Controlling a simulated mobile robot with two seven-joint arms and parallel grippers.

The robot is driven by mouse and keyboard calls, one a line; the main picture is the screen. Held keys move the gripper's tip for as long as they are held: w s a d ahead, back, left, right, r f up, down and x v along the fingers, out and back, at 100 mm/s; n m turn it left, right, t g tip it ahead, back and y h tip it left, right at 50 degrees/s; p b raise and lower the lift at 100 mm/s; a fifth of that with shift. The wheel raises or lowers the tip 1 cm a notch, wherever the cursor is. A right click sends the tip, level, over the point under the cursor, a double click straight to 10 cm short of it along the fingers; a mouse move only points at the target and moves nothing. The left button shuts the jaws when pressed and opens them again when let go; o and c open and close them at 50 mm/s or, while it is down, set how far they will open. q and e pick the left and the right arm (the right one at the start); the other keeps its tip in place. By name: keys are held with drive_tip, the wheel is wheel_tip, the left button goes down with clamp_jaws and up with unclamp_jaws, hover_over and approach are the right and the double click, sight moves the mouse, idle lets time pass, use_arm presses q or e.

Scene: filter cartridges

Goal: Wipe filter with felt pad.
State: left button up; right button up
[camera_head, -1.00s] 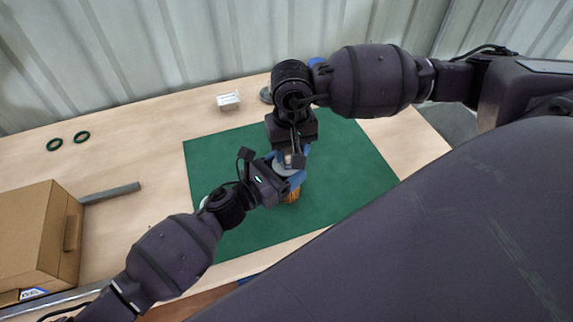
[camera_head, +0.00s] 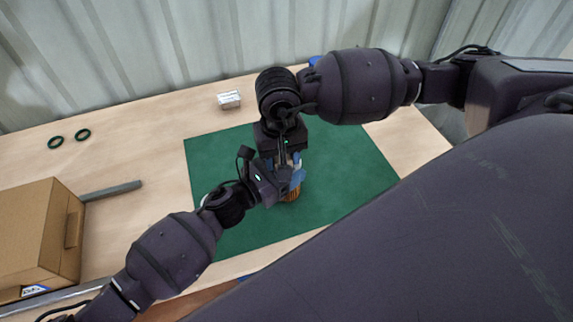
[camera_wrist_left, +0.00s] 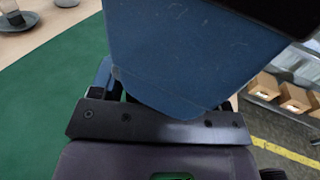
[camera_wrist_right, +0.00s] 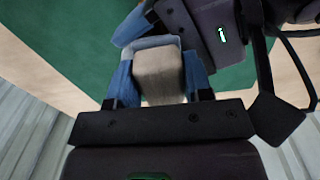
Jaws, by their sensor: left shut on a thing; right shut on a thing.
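The filter (camera_head: 291,195), with orange-brown pleats, shows in the head view over the green mat (camera_head: 345,180). My left gripper (camera_head: 284,181) is shut on it; the grippers hide most of it. My right gripper (camera_head: 290,160) comes from above, close to the left one. In the right wrist view the felt pad, a beige-grey block (camera_wrist_right: 160,76), sits between the blue fingers of my right gripper, which is shut on it. A large blue panel, seemingly a right finger, blocks the left wrist view. Contact between pad and filter cannot be told.
A cardboard box (camera_head: 35,238) and a grey bar (camera_head: 112,191) lie at left. Two dark green rings (camera_head: 69,138) and a small white box (camera_head: 229,100) are at the back. Both arms crowd the mat's middle; its right side is clear.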

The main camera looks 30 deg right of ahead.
use_arm(q)
drive_tip(key=shift+s+d+r, duration=0.1)
drive_tip(key=shift+d+r, duration=0.05)
drive_tip(key=shift+d, duration=0.1)
use_arm(e)
drive_tip(key=shift+w+d, duration=0.25)
drive_tip(key=shift+d, duration=0.55)
drive_tip(key=shift+w+d, duration=0.25)
drive_tip(key=shift+d, duration=0.55)
use_arm(q)
drive_tip(key=shift+a, duration=0.1)
use_arm(e)
drive_tip(key=shift+w+d, duration=0.2)
drive_tip(key=shift+d, duration=0.6)
drive_tip(key=shift+r, duration=4)
use_arm(q)
drive_tip(key=o, duration=1)
drive_tip(key=shift+o, duration=0.2)
